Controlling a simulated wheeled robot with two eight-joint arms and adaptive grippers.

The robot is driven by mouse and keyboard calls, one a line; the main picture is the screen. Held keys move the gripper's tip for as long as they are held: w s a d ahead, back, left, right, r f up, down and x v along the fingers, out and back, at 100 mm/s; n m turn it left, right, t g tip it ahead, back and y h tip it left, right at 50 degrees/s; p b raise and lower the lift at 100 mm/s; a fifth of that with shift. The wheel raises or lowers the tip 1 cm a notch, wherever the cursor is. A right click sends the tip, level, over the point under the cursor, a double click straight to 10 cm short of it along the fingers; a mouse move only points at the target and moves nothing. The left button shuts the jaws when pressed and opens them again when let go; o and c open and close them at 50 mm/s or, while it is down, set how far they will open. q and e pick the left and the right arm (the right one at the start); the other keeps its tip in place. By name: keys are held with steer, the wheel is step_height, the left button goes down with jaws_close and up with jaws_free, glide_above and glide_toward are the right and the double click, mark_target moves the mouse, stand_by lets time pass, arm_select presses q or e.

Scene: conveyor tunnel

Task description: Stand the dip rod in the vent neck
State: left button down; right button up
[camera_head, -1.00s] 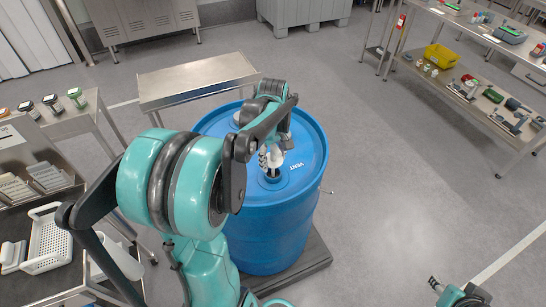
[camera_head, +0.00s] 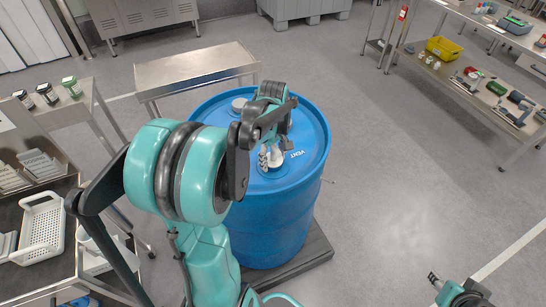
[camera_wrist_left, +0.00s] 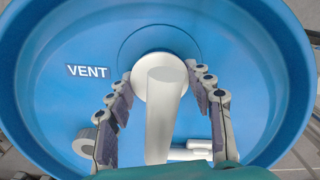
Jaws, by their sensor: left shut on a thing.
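The white dip rod (camera_wrist_left: 163,125) shows in the wrist view as a thick cylinder with a round disc around its far end. My left gripper (camera_wrist_left: 160,92) is shut on it, one finger on each side. In the head view the rod (camera_head: 276,160) is a small white shape under the left gripper (camera_head: 272,156), low over the blue drum's lid. The disc lies over a ring on the lid beside the word VENT. The vent neck is hidden under it, and I cannot tell how far in the rod is. My right gripper (camera_head: 434,280) is at the lower right, away from the drum.
The blue drum (camera_head: 268,225) stands on a dark base. A grey cap (camera_head: 239,104) is on its lid. A steel table (camera_head: 195,72) stands behind, a bench with a white basket (camera_head: 42,230) at left, and shelves with a yellow bin (camera_head: 443,50) at right. The floor at right is clear.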

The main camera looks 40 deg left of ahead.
arm_select(q)
steer(key=c, duration=0.6)
jaws_free()
steer(key=shift+o, duration=0.2)
steer(key=shift+r, duration=0.1)
step_height(320, 180, up, 12)
steer(key=shift+f, duration=0.1)
